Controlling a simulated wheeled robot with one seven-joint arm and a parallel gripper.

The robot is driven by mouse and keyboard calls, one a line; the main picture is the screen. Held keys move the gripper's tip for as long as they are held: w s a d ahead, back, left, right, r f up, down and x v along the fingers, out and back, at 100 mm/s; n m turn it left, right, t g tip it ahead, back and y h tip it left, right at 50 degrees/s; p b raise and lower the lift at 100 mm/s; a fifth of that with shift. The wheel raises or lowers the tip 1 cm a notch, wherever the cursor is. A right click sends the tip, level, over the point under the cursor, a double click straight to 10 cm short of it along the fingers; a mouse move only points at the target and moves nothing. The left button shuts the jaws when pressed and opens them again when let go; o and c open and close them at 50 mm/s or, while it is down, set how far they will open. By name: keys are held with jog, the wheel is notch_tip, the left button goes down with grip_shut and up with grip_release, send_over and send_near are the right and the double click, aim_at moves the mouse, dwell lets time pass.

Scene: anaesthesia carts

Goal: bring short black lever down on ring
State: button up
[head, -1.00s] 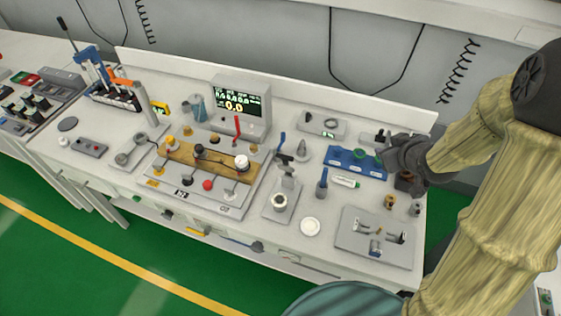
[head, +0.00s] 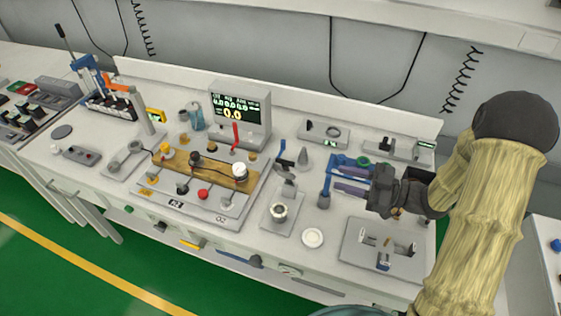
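A small grey fixture (head: 268,222) stands mid-bench, right of the wooden board. A pale ring (head: 279,211) with a dark centre sits on its front part. I cannot tell for sure whether this lever is black or dark blue. My dark grey gripper (head: 372,189) is to the right of the fixture, over the blue tray's right side, apart from lever and ring. Its finger gap is not clear at this size.
An upright blue-handled lever (head: 324,190) and the blue tray (head: 340,160) stand between fixture and gripper. A white disc (head: 312,238) lies in front, with a grey plate of small parts (head: 357,262) to its right. A display box (head: 241,112) stands behind the wooden board (head: 212,170).

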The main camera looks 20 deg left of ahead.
aim_at(281, 161)
jog(key=shift+a, duration=0.1)
jog(key=a+p, duration=0.1)
jog(key=a, duration=0.4)
jog(key=w+a+p, duration=0.1)
jog(key=a+p, duration=0.1)
jog(key=a, duration=0.4)
jog(key=a+p, duration=0.1)
jog(key=a, duration=0.5)
jog(key=shift+w+a, duration=0.15)
jog(key=shift+w, duration=0.05)
grip_shut()
